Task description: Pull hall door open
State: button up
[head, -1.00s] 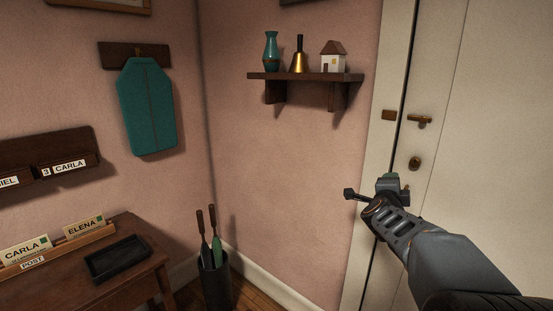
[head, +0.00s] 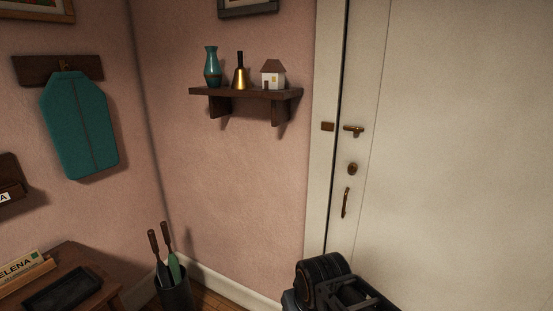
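The hall door (head: 460,150) is a cream panel filling the right side of the head view. It looks shut, with a dark line between its left edge and the frame (head: 325,60). On its left side are a brass lever (head: 353,129), a round brass lock piece (head: 352,168) below it, and a vertical brass pull handle (head: 345,203) lowest. Part of my arm shows at the bottom, below the pull handle. My gripper's fingers cannot be made out, so its opening and any contact are hidden.
A wall shelf (head: 246,92) left of the door holds a teal vase (head: 211,70), a brass bell (head: 239,75) and a small house (head: 273,75). An umbrella stand (head: 174,293) stands in the corner. A wooden desk (head: 105,291) is at lower left. The wall below the shelf is bare.

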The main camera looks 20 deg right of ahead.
aim_at(448, 204)
jog(key=z, duration=0.75)
jog(key=i, duration=0.35)
jog(key=u, duration=1.25)
